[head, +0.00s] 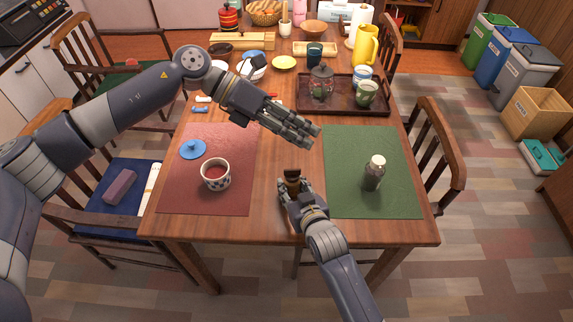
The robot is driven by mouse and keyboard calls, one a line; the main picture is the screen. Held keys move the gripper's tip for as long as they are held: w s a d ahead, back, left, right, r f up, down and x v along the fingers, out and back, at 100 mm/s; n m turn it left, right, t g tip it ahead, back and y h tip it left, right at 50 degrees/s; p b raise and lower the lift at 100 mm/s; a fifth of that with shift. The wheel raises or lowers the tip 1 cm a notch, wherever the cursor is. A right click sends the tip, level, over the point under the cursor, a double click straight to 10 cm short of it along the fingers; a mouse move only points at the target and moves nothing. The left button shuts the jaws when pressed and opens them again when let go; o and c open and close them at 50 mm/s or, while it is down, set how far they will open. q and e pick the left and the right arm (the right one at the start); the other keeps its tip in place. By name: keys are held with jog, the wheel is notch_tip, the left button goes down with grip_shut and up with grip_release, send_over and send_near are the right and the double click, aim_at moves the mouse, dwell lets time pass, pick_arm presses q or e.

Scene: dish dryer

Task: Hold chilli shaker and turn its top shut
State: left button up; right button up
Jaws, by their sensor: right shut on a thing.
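A small brown shaker (292,177), which looks like the chilli shaker, stands about upright at the middle of the table's near part, between the two mats. My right gripper (295,192) is shut on it from the near side and hides its lower part. Its top faces up; I cannot tell whether the top is open or shut. My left gripper (312,134) is above and beyond the shaker, apart from it. Its fingers are stretched out, look open and hold nothing.
A second shaker (374,175) with a pale top stands on the green mat (350,143). A checked cup (216,175) and blue lid (192,149) are on the red mat (236,142). A dark tray (385,101) with a teapot (321,83) and cups lies behind. Chairs flank the table.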

pick_arm(q)
notch_tip(320, 180, down, 2)
jog(key=a+m+t+y, duration=0.1)
jog(key=a+m+y, duration=0.2)
jog(key=m+y, duration=0.1)
jog(key=m+t+y, duration=0.2)
jog(key=m+y, duration=0.1)
send_near(286, 170)
jog(key=x, duration=0.8)
jog(key=shift+w+d+f, duration=0.1)
jog(key=shift+d+f, duration=0.1)
jog(key=shift+d, duration=0.2)
grip_shut()
